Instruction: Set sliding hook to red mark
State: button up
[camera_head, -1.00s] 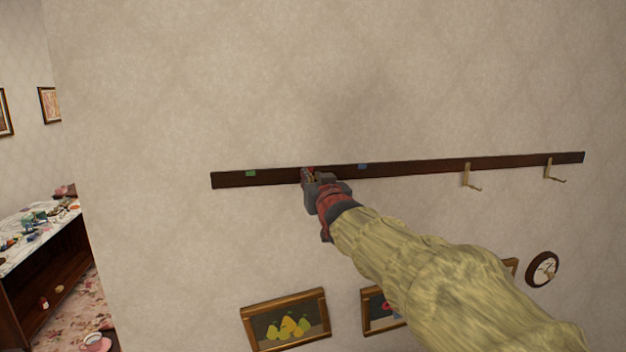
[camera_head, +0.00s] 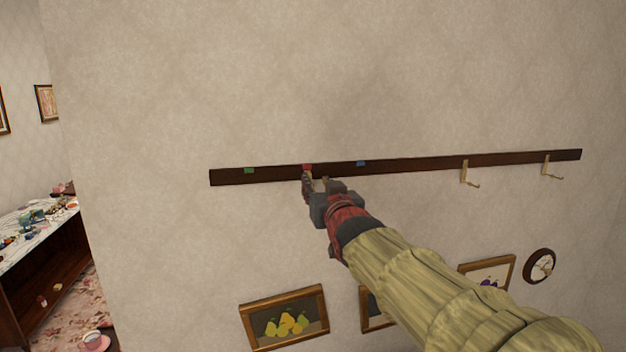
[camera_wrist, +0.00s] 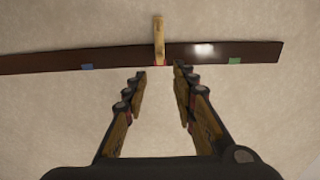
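The sliding hook (camera_wrist: 159,40) is a pale brass hook on the dark rail (camera_wrist: 55,60), seen in the wrist view. In the wrist view a bit of red shows at the hook's base, so the hook lines up with the mark. My gripper (camera_head: 316,183) is open and empty, just off the rail. In the wrist view its fingertips (camera_wrist: 160,70) are apart, one on each side of the hook's line. The hook is mostly hidden by my gripper in the head view.
A green mark (camera_head: 249,170) and a blue mark (camera_head: 361,163) flank the red one. Two other hooks (camera_head: 465,172) (camera_head: 547,166) hang on the rail's right part. The wall above is clear.

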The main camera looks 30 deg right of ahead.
jog(key=shift+v, duration=2.2)
jog(key=s+a+f+g+y+b, duration=0.1)
jog(key=s+f+g, duration=0.3)
jog(key=f, duration=0.6)
jog(key=s+a+f+g+b, duration=0.1)
jog(key=s+f+g, duration=0.25)
jog(key=f, duration=0.75)
jog(key=s+a+f+n+g+y+b, duration=0.1)
jog(key=s+a+f+b, duration=0.3)
jog(key=f, duration=0.5)
jog(key=s+a+f+n+g+y+b, duration=0.1)
jog(key=s+a+f+g+b, duration=0.1)
jog(key=s+a+f+b, duration=0.3)
jog(key=s+a+f+n+g+y+b, duration=0.1)
jog(key=s+a+f+y+b, duration=0.1)
jog(key=s+a+f+b, duration=0.3)
jog(key=s+f+b, duration=0.4)
jog(key=s+f, duration=0.1)
jog(key=f, duration=0.5)
jog(key=shift+f, duration=0.2)
jog(key=shift+s, duration=0.1)
